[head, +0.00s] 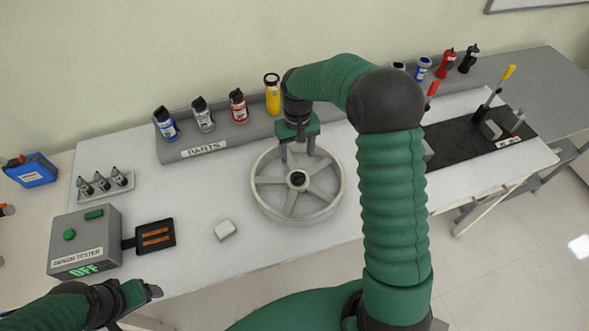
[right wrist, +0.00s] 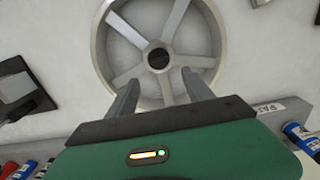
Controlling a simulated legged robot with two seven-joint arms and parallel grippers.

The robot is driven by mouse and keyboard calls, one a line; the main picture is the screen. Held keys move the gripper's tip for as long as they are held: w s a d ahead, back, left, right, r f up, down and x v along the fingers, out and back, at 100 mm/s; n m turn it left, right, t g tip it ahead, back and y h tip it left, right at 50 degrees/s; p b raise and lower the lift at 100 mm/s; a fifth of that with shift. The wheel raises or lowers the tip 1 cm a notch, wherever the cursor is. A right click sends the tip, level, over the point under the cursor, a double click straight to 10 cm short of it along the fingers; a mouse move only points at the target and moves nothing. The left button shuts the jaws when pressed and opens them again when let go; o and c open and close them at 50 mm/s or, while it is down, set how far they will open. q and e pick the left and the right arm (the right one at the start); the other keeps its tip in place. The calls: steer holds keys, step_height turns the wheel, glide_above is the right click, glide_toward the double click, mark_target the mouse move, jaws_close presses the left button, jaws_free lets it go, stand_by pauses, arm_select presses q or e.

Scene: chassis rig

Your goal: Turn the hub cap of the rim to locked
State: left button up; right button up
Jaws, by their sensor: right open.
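The rim (head: 260,202) is a light grey five-spoke wheel lying flat on the white table. Its hub cap (head: 297,179) is a small dark disc at the centre; in the right wrist view the hub cap (right wrist: 158,59) shows beyond the fingers. Which way the cap is turned is too small to tell. My right gripper (head: 297,158) is open above the far part of the rim, pointing down. Its fingers (right wrist: 163,95) straddle the near side of the rim in the right wrist view, apart from the cap. My left gripper (head: 152,291) is at the lower left, away from the rim; its jaws are unclear.
A grey parts rack (head: 205,148) with several bottles stands behind the rim. A sensor tester (head: 85,240) reading OFF, a dark pad (head: 155,236) and a small white block (head: 225,229) are to the left. A black mat (head: 470,140) with tools lies to the right.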

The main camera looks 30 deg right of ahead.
mark_target(298, 174)
step_height(298, 174, down, 10)
steer(key=shift+d+r+p, duration=0.15)
steer(key=shift+r+p, duration=0.1)
steer(key=shift+p, duration=0.1)
steer(key=shift+c, duration=0.3)
steer(key=shift+c, duration=1.1)
jaws_close()
